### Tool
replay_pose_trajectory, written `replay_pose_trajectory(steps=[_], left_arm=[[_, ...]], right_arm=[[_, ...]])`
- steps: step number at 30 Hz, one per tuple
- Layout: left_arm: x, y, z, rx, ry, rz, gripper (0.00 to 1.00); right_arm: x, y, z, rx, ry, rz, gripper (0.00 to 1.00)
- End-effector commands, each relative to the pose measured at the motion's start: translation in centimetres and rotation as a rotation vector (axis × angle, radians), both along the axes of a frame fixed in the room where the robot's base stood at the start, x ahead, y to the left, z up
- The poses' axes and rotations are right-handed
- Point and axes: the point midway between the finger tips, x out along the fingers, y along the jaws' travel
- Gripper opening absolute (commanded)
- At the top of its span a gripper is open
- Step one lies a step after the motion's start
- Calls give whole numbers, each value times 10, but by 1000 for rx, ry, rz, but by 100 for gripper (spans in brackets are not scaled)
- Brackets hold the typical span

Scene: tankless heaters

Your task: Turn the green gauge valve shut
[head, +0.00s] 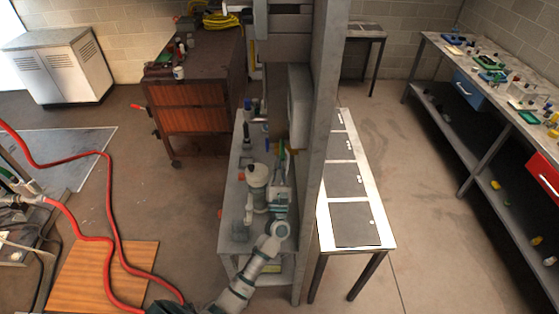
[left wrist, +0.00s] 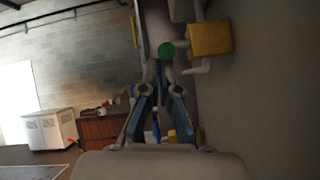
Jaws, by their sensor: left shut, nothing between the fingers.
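In the left wrist view a round green valve knob (left wrist: 167,50) sits on a grey pipe beside a yellow block (left wrist: 210,40). My left gripper (left wrist: 160,70) points at it with its fingertips close together and just below the knob. No object shows between the fingers, and I cannot tell whether they touch the knob. In the head view my left gripper (head: 283,160) is up against the grey post, below a pale wall-mounted heater box (head: 298,105). Some green shows by the fingers there, too small to identify surely. My right gripper is in neither view.
A tall grey post (head: 323,130) stands right of my left arm. A bench (head: 238,190) with bottles lies below and left of it, and a white table (head: 380,236) is on the right. A brown cabinet (head: 195,115) stands behind. Red hoses (head: 110,190) cross the left floor.

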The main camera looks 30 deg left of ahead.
Motion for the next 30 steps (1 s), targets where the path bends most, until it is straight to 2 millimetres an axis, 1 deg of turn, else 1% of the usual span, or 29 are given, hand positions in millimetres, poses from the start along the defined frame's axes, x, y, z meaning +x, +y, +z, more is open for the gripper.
replay_pose_trajectory(steps=[5, 8, 21, 27, 30], left_arm=[[-3, -4, 5, -1, -2, 0, 0], [-4, -6, 8, 2, -2, -1, 0], [-4, -4, 10, 2, -2, -1, 0], [-4, -4, 9, 1, -3, -1, 0], [-3, -6, 4, 1, -3, -1, 0]], right_arm=[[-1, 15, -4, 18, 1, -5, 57], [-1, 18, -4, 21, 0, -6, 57], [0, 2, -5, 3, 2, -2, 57], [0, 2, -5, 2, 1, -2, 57], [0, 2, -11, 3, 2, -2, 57]])
